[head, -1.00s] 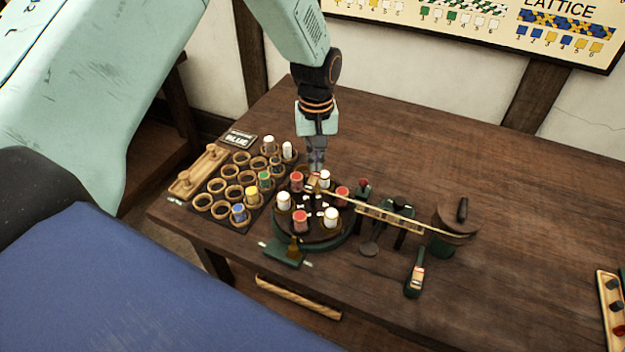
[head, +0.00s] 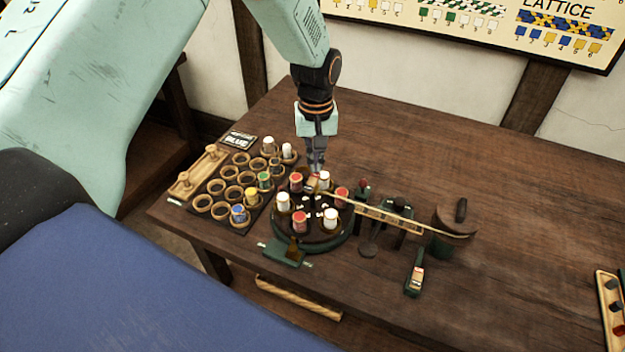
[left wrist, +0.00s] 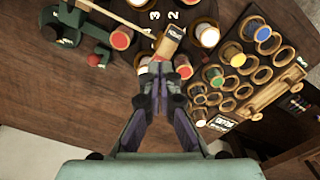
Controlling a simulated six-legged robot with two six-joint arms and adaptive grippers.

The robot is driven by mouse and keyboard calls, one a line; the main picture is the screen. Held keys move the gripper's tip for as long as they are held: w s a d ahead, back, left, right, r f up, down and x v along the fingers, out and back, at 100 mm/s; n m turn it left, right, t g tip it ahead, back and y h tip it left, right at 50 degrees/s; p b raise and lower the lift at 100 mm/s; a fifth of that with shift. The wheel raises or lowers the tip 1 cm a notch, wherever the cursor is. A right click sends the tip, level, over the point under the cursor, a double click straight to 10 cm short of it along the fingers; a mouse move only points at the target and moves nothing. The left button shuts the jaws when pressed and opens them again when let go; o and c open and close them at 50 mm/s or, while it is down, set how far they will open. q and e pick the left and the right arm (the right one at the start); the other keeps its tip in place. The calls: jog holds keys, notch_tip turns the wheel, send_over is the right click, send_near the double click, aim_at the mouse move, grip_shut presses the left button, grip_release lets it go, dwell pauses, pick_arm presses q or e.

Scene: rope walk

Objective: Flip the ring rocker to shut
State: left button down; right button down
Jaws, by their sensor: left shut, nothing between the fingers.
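My left gripper (head: 316,170) points down over the far side of a round dark ring stand (head: 340,240) that carries red and white bobbins. It is shut and empty; its fingertips (left wrist: 162,72) meet in the left wrist view. Just beyond the tips is a small wooden block with a dark and white label (left wrist: 171,40); I cannot tell whether they touch. A small green device with a pale and red top (head: 415,281) lies front right of the ring, and a green bracket (head: 286,253) is at its front edge. I cannot tell which part is the ring rocker. My right gripper is not in view.
A rack of wooden cups (head: 221,212) with several colored bobbins stands left of the ring. A pale rope (head: 400,219) runs from the ring to a round drum (head: 455,220) at right. A wooden tray (head: 611,315) lies far right. The table's back right is bare.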

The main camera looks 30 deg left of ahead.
pick_arm(q)
jog(key=shift+a, duration=0.1)
jog(key=shift+f, duration=0.15)
jog(key=shift+d+f, duration=0.15)
jog(key=shift+d, duration=0.05)
jog(key=shift+f, duration=0.1)
jog(key=shift+a+f+b, duration=0.15)
jog(key=shift+b, duration=0.15)
